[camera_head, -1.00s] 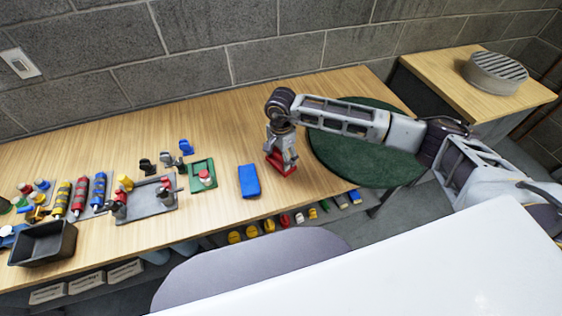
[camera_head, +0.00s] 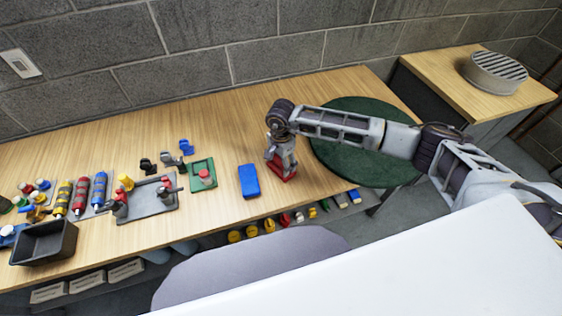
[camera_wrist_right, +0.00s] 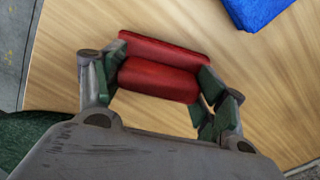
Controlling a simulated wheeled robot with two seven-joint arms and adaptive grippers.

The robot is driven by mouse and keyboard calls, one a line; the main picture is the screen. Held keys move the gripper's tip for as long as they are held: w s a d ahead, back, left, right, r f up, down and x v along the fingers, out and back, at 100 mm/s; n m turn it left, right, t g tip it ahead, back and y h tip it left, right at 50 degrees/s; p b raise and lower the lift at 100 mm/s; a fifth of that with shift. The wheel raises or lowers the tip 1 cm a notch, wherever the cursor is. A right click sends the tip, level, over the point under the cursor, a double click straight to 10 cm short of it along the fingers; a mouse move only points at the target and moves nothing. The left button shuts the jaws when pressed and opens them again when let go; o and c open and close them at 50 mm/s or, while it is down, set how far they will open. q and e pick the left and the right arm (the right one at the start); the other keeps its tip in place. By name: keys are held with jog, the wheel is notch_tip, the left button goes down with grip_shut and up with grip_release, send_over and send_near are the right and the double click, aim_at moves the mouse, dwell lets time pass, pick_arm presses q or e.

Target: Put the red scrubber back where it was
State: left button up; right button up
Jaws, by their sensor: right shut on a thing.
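The red scrubber (camera_head: 283,174) is at the right part of the wooden table, under my right gripper (camera_head: 281,168). In the right wrist view the red scrubber (camera_wrist_right: 160,75) lies between the green-padded fingers of my right gripper (camera_wrist_right: 163,85), which is shut on it. It is at or just above the table top; I cannot tell whether it touches the wood. A blue scrubber (camera_head: 249,181) lies on the table just left of it, and its corner shows in the right wrist view (camera_wrist_right: 258,10). My left gripper is not in view.
A round dark green mat (camera_head: 350,158) is right of the gripper, partly under my arm. A green tray (camera_head: 195,186), a grey tray (camera_head: 160,205) and a dark bin (camera_head: 42,243) stand to the left. Bare wood lies behind the blue scrubber.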

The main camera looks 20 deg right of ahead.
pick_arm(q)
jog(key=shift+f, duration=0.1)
pick_arm(e)
jog(key=shift+f, duration=0.1)
jog(key=o, duration=1)
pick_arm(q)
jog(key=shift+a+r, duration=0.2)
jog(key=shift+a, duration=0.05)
pick_arm(e)
jog(key=shift+r, duration=0.2)
notch_tip(320, 180, up, 11)
jog(key=shift+f+b, duration=0.15)
jog(key=shift+b, duration=0.5)
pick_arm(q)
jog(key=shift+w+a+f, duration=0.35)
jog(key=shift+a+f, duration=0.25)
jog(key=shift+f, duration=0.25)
pick_arm(e)
jog(key=shift+r, duration=0.65)
